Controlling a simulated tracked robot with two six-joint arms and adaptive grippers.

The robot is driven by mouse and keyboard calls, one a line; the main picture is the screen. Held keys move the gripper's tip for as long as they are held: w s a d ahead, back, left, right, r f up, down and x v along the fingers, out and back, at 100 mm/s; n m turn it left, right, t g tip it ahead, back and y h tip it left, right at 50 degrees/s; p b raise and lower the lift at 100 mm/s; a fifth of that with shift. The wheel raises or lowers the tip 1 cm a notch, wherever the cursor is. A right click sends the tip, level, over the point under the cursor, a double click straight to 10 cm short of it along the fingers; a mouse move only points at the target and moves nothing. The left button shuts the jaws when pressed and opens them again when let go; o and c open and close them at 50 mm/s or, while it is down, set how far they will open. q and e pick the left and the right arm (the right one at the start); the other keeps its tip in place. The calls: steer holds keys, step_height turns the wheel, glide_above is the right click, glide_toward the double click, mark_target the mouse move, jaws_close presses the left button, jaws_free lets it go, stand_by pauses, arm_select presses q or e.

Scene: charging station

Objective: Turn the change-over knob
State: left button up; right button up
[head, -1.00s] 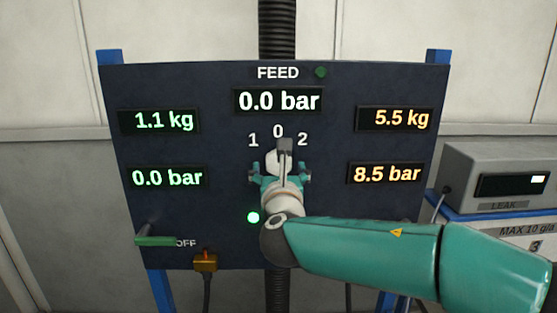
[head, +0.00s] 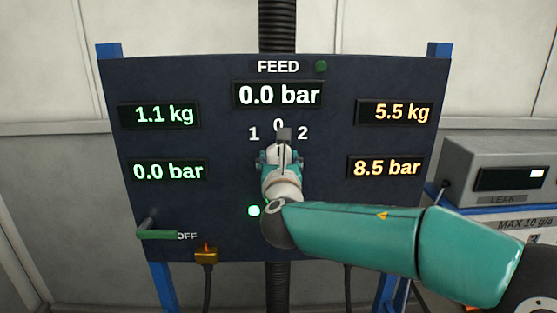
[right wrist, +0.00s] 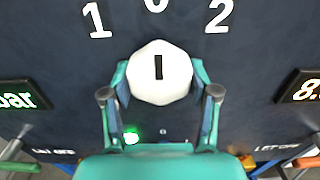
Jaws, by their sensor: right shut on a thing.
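The change-over knob (right wrist: 160,88) is white and many-sided, with a black line on its face. In the right wrist view the line stands upright, in line with the 0 above, between the marks 1 and 2. In the head view only a small white part of the knob (head: 272,153) shows; my gripper and wrist hide the rest. My right gripper (head: 280,159) is at the knob, with its teal fingers on either side of it. It is shut on the knob, as the right wrist view also shows (right wrist: 160,80). My left gripper is not in view.
The dark panel (head: 225,215) carries lit displays; the top FEED display (head: 279,95) reads 0.0 bar. A green lamp (head: 253,211) glows below left of the knob. A green-handled lever (head: 157,234) sticks out at lower left. A grey leak device (head: 500,170) stands at right.

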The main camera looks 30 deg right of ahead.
steer(key=shift+f+m+b, duration=0.15)
steer(key=shift+m+b, duration=0.25)
steer(key=shift+b, duration=0.45)
steer(key=m+b, duration=0.2)
steer(key=b, duration=0.1)
steer(key=m+b, duration=0.3)
steer(key=b, duration=0.1)
steer(key=shift+w+a, duration=0.1)
steer(key=shift+a, duration=0.1)
steer(key=shift+m+b, duration=1.25)
steer(key=shift+m, duration=0.35)
steer(key=shift+r, duration=0.2)
steer(key=o, duration=1.2)
steer(key=shift+c, duration=0.2)
